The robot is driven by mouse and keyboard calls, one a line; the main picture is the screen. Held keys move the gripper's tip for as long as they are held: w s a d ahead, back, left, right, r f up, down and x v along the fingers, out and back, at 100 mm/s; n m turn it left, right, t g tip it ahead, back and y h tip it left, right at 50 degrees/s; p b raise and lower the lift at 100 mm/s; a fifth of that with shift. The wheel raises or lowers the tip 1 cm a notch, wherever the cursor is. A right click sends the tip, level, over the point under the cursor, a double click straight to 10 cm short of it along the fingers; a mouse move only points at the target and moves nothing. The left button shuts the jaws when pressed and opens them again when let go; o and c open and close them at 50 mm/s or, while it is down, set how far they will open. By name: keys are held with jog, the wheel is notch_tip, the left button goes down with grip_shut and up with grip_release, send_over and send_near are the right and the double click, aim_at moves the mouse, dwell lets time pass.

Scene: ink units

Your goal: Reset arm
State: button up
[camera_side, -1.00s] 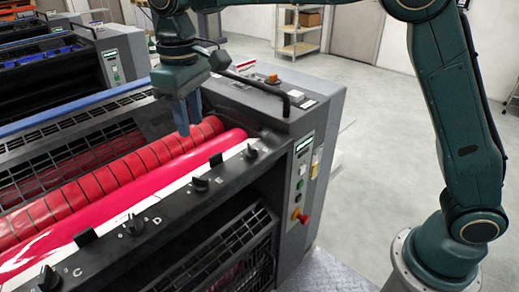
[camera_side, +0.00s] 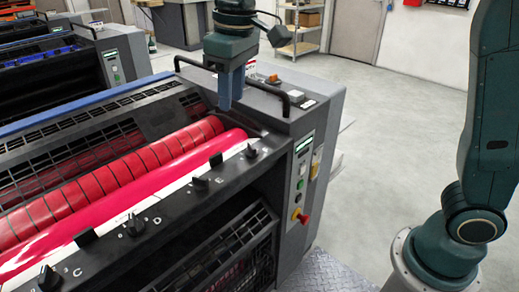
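My gripper (camera_side: 226,98) points down above the right end of the red ink rollers, near the machine's dark side housing. Its fingers show as a narrow grey-blue shape seen edge-on, so I cannot tell whether they are open or shut. I see nothing held between them. The banded red roller (camera_side: 120,172) and the smooth pink-red roller (camera_side: 125,200) run diagonally across the ink unit. My arm rises from its base at the right, and its upper part is out of the picture.
A black front rail with several knobs (camera_side: 134,224) lies before the rollers. The side housing (camera_side: 315,125) carries black handles (camera_side: 292,98) and a red button (camera_side: 304,219). Other machines (camera_side: 110,50) stand at the back left. The floor (camera_side: 390,130) right of the machine is clear.

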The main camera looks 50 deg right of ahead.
jog(key=s+d+r+m+t, duration=0.2)
jog(key=s+d, duration=0.7)
jog(key=s, duration=0.2)
jog(key=s+d+f+m+t, duration=0.1)
jog(key=s+d+f, duration=0.1)
jog(key=s, duration=0.4)
jog(key=s+d+f+m+t, duration=0.1)
jog(key=s+d+f, duration=0.2)
jog(key=s, duration=0.3)
jog(key=shift+s+d+f, duration=0.25)
jog(key=shift+d+f, duration=0.05)
jog(key=shift+f, duration=0.6)
